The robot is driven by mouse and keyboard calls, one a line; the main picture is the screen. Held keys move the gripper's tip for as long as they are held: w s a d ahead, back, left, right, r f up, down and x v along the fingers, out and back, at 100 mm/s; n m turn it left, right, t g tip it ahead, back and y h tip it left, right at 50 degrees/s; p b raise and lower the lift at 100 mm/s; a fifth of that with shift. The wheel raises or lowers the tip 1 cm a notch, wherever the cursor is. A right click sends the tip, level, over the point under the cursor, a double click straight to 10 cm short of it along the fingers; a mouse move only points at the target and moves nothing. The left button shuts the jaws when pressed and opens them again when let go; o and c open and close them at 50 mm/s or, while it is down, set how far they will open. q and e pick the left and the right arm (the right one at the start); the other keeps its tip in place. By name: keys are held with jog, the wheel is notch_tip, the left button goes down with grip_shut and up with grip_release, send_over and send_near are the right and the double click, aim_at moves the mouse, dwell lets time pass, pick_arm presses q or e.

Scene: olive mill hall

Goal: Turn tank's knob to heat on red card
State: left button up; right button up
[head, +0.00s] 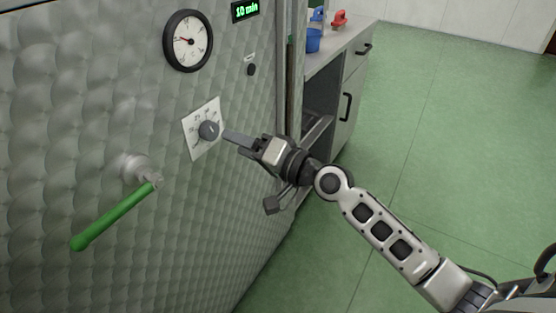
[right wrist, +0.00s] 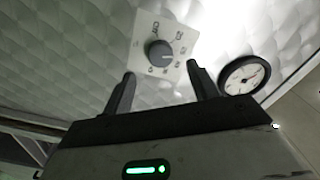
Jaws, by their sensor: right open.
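The tank's knob (head: 209,131) is a round dark grey dial on a white plate (head: 189,139) with printed numbers, fixed to the tank's quilted metal wall. A light mark shows on the knob, but I cannot read which number it points to. My right gripper (head: 229,137) is open, with its fingers reaching toward the knob from the right. In the right wrist view, the knob (right wrist: 160,53) shows ahead of the gap between the two open fingers (right wrist: 164,85); I cannot tell whether they touch it. No red card is in view. My left gripper is not in view.
A round gauge (head: 187,41) and a green digital display (head: 245,10) sit above the knob. A green lever handle (head: 115,216) sticks out at lower left. A small black button (head: 251,70) is right of the gauge. A grey cabinet (head: 346,100) stands behind; green floor (head: 455,130) is clear.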

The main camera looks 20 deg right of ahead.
jog(key=b+v, duration=0.2)
jog(key=v, duration=0.7)
jog(key=shift+s+d, duration=0.15)
jog(key=shift+s, duration=0.05)
jog(key=s+a+f+n+g+h, duration=0.2)
jog(key=s+f, duration=0.5)
jog(key=f, duration=0.4)
jog(key=s+a+f+n+g+h, duration=0.2)
jog(key=s+a+f+n+h, duration=0.2)
jog(key=s+f, duration=0.3)
notch_tip(320, 180, down, 5)
jog(key=shift+a+r+n+h, duration=0.2)
jog(key=shift+a+n+h, duration=0.1)
jog(key=shift+n, duration=0.3)
